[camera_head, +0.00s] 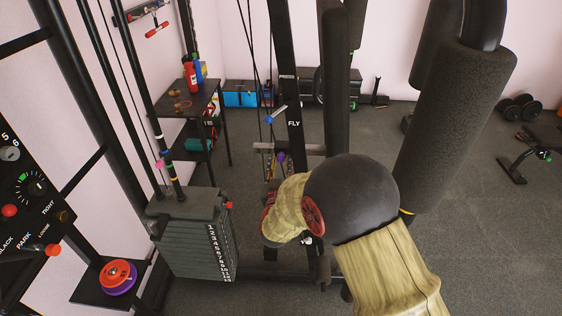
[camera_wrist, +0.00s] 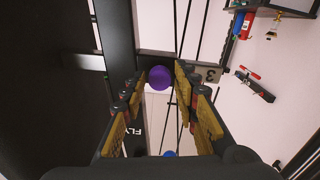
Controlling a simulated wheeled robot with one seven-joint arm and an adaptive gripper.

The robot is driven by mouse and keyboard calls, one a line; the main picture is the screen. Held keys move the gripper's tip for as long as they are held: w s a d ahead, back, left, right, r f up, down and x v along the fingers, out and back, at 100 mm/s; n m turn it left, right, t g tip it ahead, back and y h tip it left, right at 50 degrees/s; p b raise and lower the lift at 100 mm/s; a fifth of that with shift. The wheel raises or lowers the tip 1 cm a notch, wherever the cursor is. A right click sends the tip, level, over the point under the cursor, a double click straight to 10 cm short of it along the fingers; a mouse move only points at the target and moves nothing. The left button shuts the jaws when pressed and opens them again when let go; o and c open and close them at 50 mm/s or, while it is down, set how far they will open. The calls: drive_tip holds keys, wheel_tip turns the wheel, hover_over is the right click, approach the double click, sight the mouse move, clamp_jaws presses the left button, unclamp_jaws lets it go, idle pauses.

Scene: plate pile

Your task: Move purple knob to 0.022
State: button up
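The purple knob (camera_wrist: 159,78) is a round ball on a dark machine frame, seen between my fingertips in the wrist view. In the head view the knob (camera_head: 281,157) shows as a small purple spot just beyond my arm. My gripper (camera_wrist: 160,88) is open, with a yellow-padded finger on each side of the knob and a gap to each. I cannot tell whether the fingertips reach past the knob or stop just short of it. In the head view my gripper (camera_head: 278,166) is largely hidden behind my wrist.
A black upright marked FLY (camera_head: 293,124) stands close beside my gripper, with cables near it. A blue knob (camera_head: 269,119) sits above. A weight stack (camera_head: 195,250) stands at left, and a thick padded roller (camera_head: 460,120) at right.

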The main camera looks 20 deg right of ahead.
drive_tip(key=shift+x, duration=0.85)
drive_tip(key=c, duration=0.3)
clamp_jaws()
